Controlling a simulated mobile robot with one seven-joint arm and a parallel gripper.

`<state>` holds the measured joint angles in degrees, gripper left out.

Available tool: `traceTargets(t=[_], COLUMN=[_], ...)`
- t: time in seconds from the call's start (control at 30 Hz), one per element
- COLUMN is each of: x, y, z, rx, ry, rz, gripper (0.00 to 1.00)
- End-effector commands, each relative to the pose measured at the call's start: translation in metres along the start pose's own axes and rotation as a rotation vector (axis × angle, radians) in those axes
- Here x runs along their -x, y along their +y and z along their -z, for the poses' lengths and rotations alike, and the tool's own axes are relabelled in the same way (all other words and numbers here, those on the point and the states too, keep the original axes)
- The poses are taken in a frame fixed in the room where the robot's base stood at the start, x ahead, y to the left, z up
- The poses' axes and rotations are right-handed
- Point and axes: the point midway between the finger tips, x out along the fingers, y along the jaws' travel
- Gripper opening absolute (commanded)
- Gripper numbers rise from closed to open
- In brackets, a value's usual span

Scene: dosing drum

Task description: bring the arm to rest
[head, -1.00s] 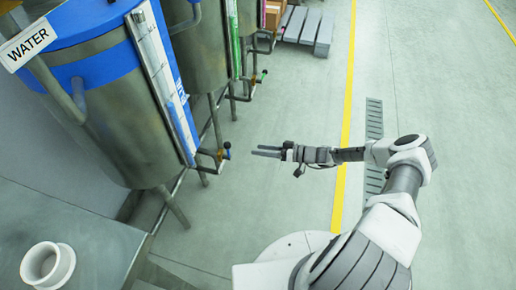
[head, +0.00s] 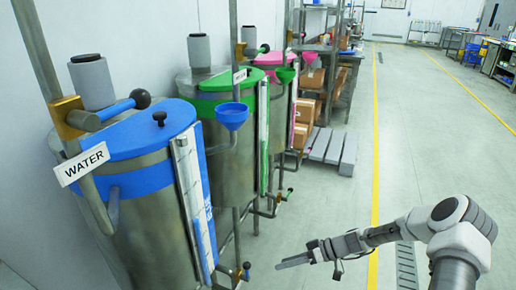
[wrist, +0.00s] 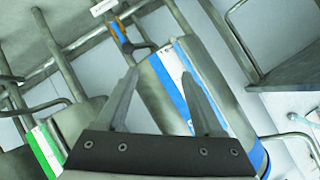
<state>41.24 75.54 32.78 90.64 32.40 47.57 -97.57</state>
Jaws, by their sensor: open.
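My gripper (head: 293,262) is at the lower middle of the head view, with my arm reaching in from the right. It is over open floor, to the right of the blue-lidded water drum (head: 150,190), and apart from it. In the wrist view the two fingers of my gripper (wrist: 163,92) stand apart with nothing between them. Behind them the water drum (wrist: 165,100) with its blue and white strip shows tilted.
A green-lidded drum (head: 225,135) and a pink-lidded drum (head: 272,75) stand behind the water drum. Valves (head: 243,271) stick out low at the drums' right. A grey pallet (head: 332,150) lies beyond. The floor (head: 440,130) right of the yellow line is clear.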

Motion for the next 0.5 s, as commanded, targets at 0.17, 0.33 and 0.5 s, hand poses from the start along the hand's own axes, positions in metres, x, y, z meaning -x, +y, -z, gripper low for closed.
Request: traceTargets(t=[0.17, 0.33, 0.5], x=[0.026, 0.051, 0.077], y=[-0.031, -0.061, -0.093], z=[0.02, 0.036, 0.051], rx=[-0.019, -0.05, -0.085], ry=[-0.162, -0.295, -0.401], rz=[-0.047, -0.12, -0.217], gripper=[0.69, 0.69, 0.69])
